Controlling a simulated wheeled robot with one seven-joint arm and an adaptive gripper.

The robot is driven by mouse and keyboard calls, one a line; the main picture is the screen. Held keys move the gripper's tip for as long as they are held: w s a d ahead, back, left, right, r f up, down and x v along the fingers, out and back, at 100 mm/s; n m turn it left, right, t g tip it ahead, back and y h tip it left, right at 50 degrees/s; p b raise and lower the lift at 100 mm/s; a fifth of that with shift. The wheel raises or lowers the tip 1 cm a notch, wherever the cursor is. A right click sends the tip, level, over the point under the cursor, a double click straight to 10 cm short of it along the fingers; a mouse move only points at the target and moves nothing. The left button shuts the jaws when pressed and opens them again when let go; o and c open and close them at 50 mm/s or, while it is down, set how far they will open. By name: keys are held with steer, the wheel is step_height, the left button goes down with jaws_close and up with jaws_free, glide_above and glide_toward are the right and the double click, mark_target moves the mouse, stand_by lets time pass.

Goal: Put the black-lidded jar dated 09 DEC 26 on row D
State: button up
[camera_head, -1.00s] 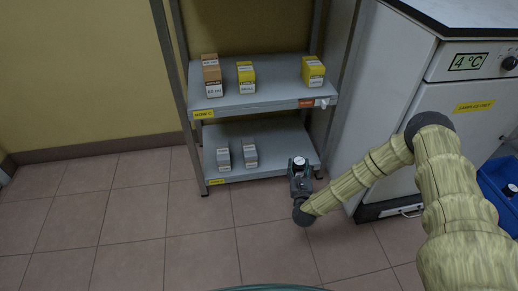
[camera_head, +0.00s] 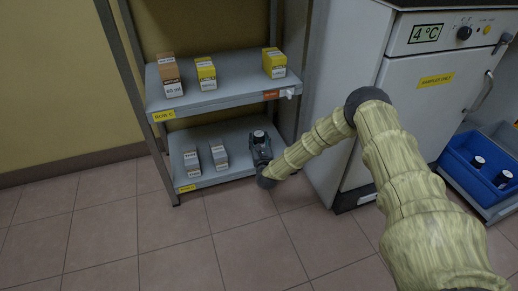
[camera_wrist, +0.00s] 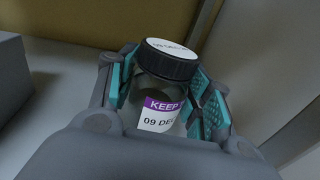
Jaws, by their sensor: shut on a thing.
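A black-lidded jar (camera_wrist: 160,88) is between the fingers in the wrist view. Its label has a purple KEEP band and "09 DEC" below; the rest of the date is hidden. My gripper (camera_wrist: 165,100) is shut on the jar, which is upright with a white disc on its lid. In the head view my gripper (camera_head: 261,148) is at the right end of the lower shelf (camera_head: 237,131), and the jar's lid (camera_head: 259,134) shows above the fingers. I cannot tell whether the jar touches the shelf. The lower shelf's yellow tag (camera_head: 188,188) is too small to read.
Grey boxes (camera_head: 217,154) stand on the lower shelf to the left. The upper shelf (camera_head: 222,94), tagged ROW C, carries brown and yellow boxes. A white cabinet (camera_head: 345,100) stands right of the rack. A blue crate (camera_head: 455,168) with black-lidded jars is at far right.

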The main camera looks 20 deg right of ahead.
steer(key=shift+w+f+b, duration=0.1)
steer(key=shift+f+b, duration=1)
steer(key=shift+f, duration=0.6)
steer(key=shift+f, duration=0.15)
steer(key=o, duration=1.2)
steer(key=shift+o, duration=0.2)
